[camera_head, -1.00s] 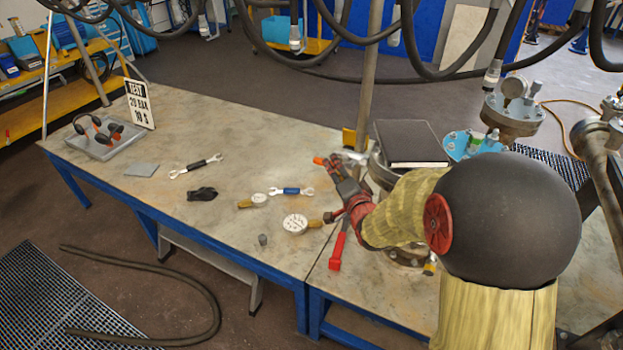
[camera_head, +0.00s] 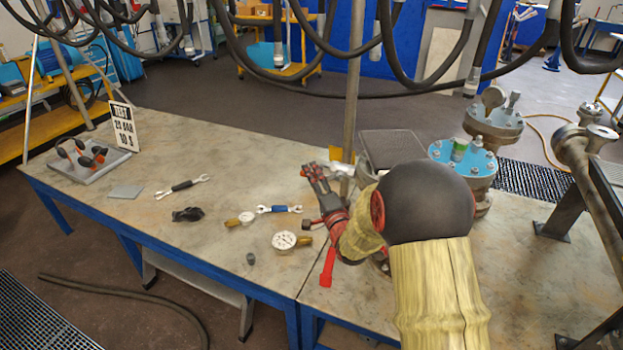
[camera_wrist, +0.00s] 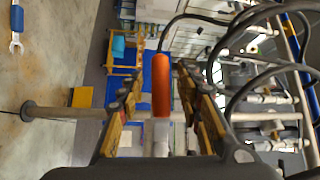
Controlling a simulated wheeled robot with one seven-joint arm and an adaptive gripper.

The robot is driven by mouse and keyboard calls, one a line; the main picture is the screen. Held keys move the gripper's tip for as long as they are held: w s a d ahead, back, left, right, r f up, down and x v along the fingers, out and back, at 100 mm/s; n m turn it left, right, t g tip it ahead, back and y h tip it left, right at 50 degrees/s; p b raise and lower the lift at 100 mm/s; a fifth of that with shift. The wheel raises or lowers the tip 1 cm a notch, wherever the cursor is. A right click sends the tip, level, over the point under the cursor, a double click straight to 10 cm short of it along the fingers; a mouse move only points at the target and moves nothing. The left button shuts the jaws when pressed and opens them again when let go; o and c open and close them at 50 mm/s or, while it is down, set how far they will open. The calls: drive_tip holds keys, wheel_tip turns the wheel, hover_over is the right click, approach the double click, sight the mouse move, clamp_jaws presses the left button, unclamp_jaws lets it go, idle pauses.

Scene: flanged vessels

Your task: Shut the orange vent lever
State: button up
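The orange vent lever (camera_wrist: 161,85) shows in the wrist view as an upright orange grip, placed between my gripper's two fingers. My gripper (camera_wrist: 160,100) is open, with a gap on each side of the lever and no clear contact. In the head view my gripper (camera_head: 316,176) is over the table beside the metal post. The lever cannot be made out there, and my arm hides much of the vessel and fittings behind it.
A metal post (camera_head: 352,90) rises close behind my gripper. A blue-topped flanged vessel (camera_head: 464,156) stands to the right. A red handle (camera_head: 328,267), a pressure gauge (camera_head: 285,241) and a wrench (camera_head: 280,209) are on the near table. Hoses hang above.

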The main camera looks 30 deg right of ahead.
drive_tip(key=shift+w+d+r, duration=0.1)
drive_tip(key=shift+w, duration=0.3)
drive_tip(key=shift+c, duration=0.3)
clamp_jaws()
idle(0.5)
